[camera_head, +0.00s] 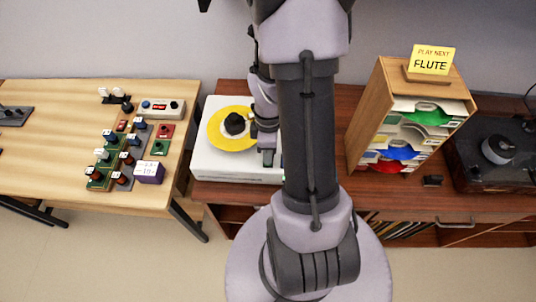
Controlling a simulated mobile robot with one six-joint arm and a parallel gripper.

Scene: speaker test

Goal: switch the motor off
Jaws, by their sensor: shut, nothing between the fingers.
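A white box-shaped unit (215,166) stands on the brown cabinet, left of my arm. A yellow disc (220,137) with a black round piece (235,122) at its middle lies on top of it. My gripper (267,158) is shut and empty, pointing down over the right side of the white unit. I cannot tell whether it touches the unit. A dark turntable-like unit (475,178) with a silver-grey round piece (498,149) stands at the far right. No part is clearly readable as the motor's switch. My arm hides part of the white unit.
A wooden rack (372,112) holds several sleeves and bears a yellow "PLAY NEXT FLUTE" sign (431,60). The brown cabinet (334,193) runs along the wall. A light wooden table (48,155) at left carries small switch and knob modules (120,160) and a grey control box (162,107).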

